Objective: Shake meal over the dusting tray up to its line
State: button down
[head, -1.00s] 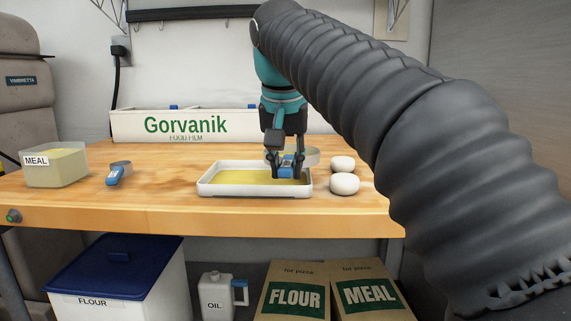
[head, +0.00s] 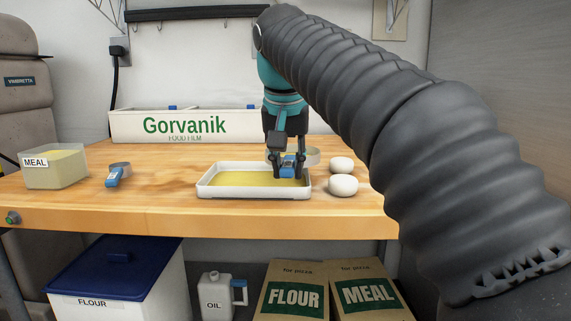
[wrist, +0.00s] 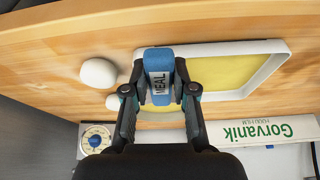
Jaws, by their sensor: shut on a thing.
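My gripper (head: 289,172) is shut on the blue handle of a shaker (head: 289,167), over the right part of the dusting tray. The handle reads MEAL in the wrist view (wrist: 160,83). A round grey rim shows behind my fingers in the head view; most of the shaker is hidden. The white dusting tray (head: 205,189) lies on the wooden table and also shows in the wrist view (wrist: 275,62). Yellow meal (head: 245,180) covers its visible floor. I cannot make out the tray's line or any falling meal. A clear tub marked MEAL (head: 55,172) stands at the left.
A second blue-handled tool (head: 116,175) lies left of the tray. Two white dough balls (head: 341,165) (head: 343,186) sit close to its right. A Gorvanik film box (head: 200,125) stands behind. The wooden table (head: 160,200) is clear between tub, tool and tray.

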jog(key=shift+w+d+p, duration=0.1)
jog(key=shift+w+d, duration=0.1)
jog(key=shift+d, duration=0.95)
jog(key=shift+w+d+p, duration=0.1)
jog(key=shift+w+d, duration=0.1)
jog(key=shift+d, duration=0.9)
jog(key=shift+w+d+p, duration=0.1)
jog(key=shift+w+d, duration=0.1)
jog(key=shift+d, duration=0.95)
dwell(1.3)
